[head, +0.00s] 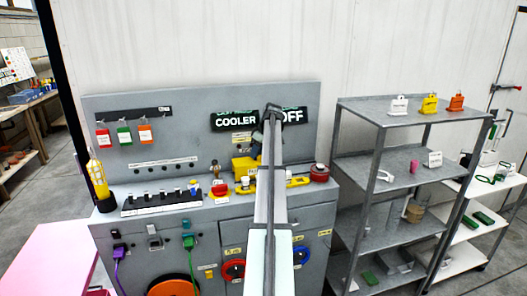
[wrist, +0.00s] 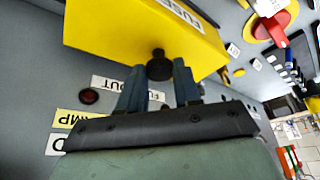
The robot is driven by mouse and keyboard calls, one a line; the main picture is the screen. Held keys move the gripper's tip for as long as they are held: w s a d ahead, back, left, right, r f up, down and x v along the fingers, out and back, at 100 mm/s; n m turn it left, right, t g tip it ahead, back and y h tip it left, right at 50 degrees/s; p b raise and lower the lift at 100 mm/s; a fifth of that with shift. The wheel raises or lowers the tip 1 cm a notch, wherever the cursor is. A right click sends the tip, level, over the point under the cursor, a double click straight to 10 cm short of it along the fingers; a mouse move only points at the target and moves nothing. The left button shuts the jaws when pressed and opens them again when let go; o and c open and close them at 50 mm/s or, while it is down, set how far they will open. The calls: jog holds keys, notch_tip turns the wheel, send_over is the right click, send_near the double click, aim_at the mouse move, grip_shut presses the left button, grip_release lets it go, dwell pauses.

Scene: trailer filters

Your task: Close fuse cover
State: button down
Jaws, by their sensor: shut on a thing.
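The yellow fuse cover (wrist: 130,30), with a white label reading "FUSE" in part, fills the top of the wrist view. A round black knob (wrist: 159,64) sits at its near edge. My gripper (wrist: 160,78) has its two blue-grey fingers on either side of this knob, shut on it. In the head view the yellow cover (head: 241,164) is on the grey console, partly hidden behind my arm. My fingers are not clear in that view. I cannot tell how far the cover is swung.
A red rotary switch on a yellow plate (wrist: 272,22) is beside the cover. A metal shelf (head: 385,170) stands close on the right.

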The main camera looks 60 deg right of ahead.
jog(key=shift+w+a, duration=0.2)
jog(key=shift+a, duration=0.05)
jog(key=c, duration=0.8)
grip_release()
jog(key=v, duration=1.3)
jog(key=shift+s+r, duration=0.25)
jog(key=shift+r, duration=0.05)
